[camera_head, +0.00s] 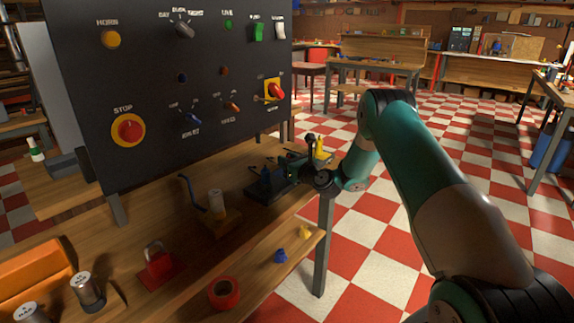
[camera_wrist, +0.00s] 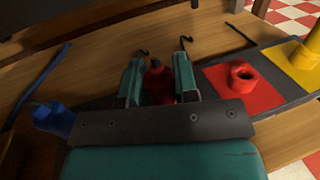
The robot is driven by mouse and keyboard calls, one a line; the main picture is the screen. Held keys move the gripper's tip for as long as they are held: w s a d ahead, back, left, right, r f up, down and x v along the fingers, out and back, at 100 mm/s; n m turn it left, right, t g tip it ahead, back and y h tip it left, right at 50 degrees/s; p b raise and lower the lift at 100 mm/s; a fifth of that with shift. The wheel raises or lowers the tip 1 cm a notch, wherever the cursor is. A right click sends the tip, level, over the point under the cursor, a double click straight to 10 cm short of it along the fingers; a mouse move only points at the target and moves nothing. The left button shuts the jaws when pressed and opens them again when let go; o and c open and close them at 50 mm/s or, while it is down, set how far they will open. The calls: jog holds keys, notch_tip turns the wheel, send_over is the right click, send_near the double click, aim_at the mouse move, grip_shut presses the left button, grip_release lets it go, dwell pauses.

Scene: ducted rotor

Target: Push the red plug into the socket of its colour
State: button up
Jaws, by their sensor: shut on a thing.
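In the wrist view my gripper (camera_wrist: 159,72) is shut on the red plug (camera_wrist: 157,86), which sits between the two teal fingers. The red socket (camera_wrist: 242,77), a round red collar with a dark hole on a red plate, is just right of the fingers. The plug is beside the socket and apart from it. The red plug and red socket cannot be made out there. The plug's lower end is hidden by the gripper body.
A yellow fitting (camera_wrist: 307,54) stands right of the red socket, and a blue one (camera_wrist: 53,119) is at the left. The dark control panel (camera_head: 150,90) rises behind the bench. A post on a wooden block (camera_head: 215,206) stands left of my gripper.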

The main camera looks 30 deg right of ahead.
jog(key=shift+r, duration=0.15)
notch_tip(320, 180, up, 20)
jog(key=p, duration=0.2)
jog(key=shift+p, duration=0.3)
jog(key=w+d+f+b, duration=0.1)
jog(key=d+f+b, duration=0.1)
jog(key=f, duration=0.3)
jog(key=w+d+f+b, duration=0.1)
jog(key=d+f+b, duration=0.1)
jog(key=d+f, duration=0.2)
jog(key=w+d+f+b, duration=0.1)
jog(key=d+f+b, duration=0.1)
jog(key=f, duration=0.5)
jog(key=shift+w+d+f, duration=0.1)
jog(key=shift+d+f, duration=0.15)
jog(key=shift+d, duration=0.25)
jog(key=shift+f+b, duration=0.35)
jog(key=shift+f, duration=0.35)
jog(key=shift+p, duration=0.45)
jog(key=shift+f+b, duration=0.7)
jog(key=shift+f, duration=0.55)
jog(key=o, duration=1)
